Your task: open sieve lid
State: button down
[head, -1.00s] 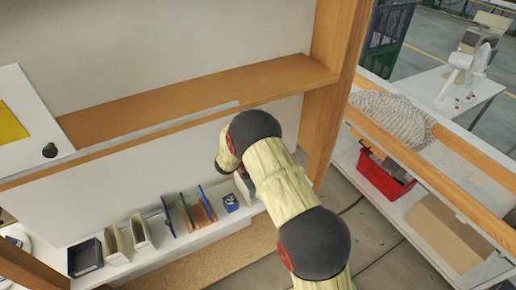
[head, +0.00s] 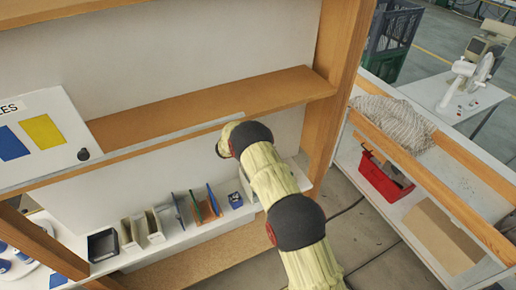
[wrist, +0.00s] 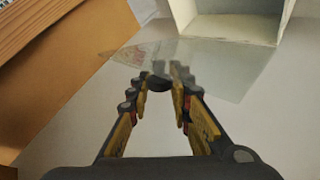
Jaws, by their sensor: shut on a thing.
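My gripper (wrist: 160,78) shows in the wrist view, its fingers closed around a small dark knob (wrist: 156,83). The knob appears to belong to a clear, see-through lid (wrist: 222,70), which spreads out on both sides beyond the fingertips. A pale open box (wrist: 232,31) lies just past the lid at the top of the wrist view; I cannot tell whether it is the sieve or whether lid and box touch. In the head view my arm hides the gripper and the lid, at the right end of the lower white shelf (head: 180,240).
A wooden upright (head: 335,95) stands right of my arm, and a wooden upper shelf (head: 215,104) runs above. A white panel with a dark knob (head: 83,154) is at left. Dark bin (head: 102,245), pale holders (head: 142,229), upright dividers (head: 205,207) and blue box (head: 235,200) line the lower shelf.

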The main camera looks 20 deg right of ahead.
dwell(0.4)
jog(key=c, duration=1.6)
grip_release()
jog(key=v, duration=0.4)
jog(key=shift+a+r, duration=0.15)
jog(key=shift+a, duration=0.1)
jog(key=s+a, duration=0.2)
jog(key=a, duration=0.1)
jog(key=s+a, duration=0.2)
jog(key=a, duration=0.2)
jog(key=s+a, duration=0.2)
jog(key=a, duration=0.2)
jog(key=shift+r, duration=0.15)
jog(key=shift+c, duration=0.3)
